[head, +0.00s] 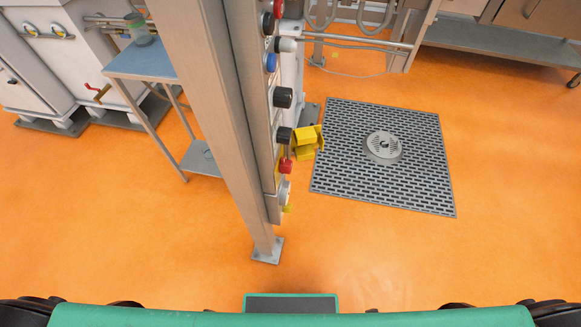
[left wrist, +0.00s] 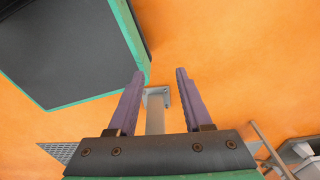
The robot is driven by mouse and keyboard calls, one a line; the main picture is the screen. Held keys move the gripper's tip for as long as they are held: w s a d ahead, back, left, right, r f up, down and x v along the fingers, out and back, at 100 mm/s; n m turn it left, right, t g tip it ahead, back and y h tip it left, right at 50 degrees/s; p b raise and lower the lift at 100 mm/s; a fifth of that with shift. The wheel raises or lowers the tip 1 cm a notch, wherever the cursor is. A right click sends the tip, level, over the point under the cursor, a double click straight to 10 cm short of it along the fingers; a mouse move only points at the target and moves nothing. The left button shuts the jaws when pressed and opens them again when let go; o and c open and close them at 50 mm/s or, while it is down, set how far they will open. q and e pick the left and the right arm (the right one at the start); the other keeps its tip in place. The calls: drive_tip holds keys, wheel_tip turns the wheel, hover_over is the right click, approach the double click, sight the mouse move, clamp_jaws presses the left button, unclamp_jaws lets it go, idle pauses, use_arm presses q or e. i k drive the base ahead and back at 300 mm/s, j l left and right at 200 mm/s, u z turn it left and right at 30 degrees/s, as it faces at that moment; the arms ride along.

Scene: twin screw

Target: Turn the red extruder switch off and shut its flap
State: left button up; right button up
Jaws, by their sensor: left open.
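The red switch (head: 286,166) sits low on a control panel on a grey post, seen edge-on in the head view. A yellow flap (head: 307,142) sticks out to the right of the panel just above the red switch and stands open. The switch's position cannot be read from this angle. My left gripper (left wrist: 160,72) shows in the left wrist view with two purple fingers apart and nothing between them. It is over the orange floor, away from the switch and flap. Neither gripper shows in the head view.
The grey post (head: 235,130) stands on a floor plate in the middle. Black knobs (head: 283,97) and a blue button (head: 270,62) sit above the switch. A blue-topped table (head: 140,62) stands left. A floor grate (head: 420,160) lies right. The floor in front is clear.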

sight(285, 167)
drive_tip(key=l+u, duration=0.15)
drive_tip(key=u, duration=0.15)
drive_tip(key=i+l+u, duration=0.15)
drive_tip(key=l+u, duration=0.3)
drive_tip(key=i+l+u, duration=0.1)
drive_tip(key=l+u, duration=0.65)
drive_tip(key=u, duration=0.15)
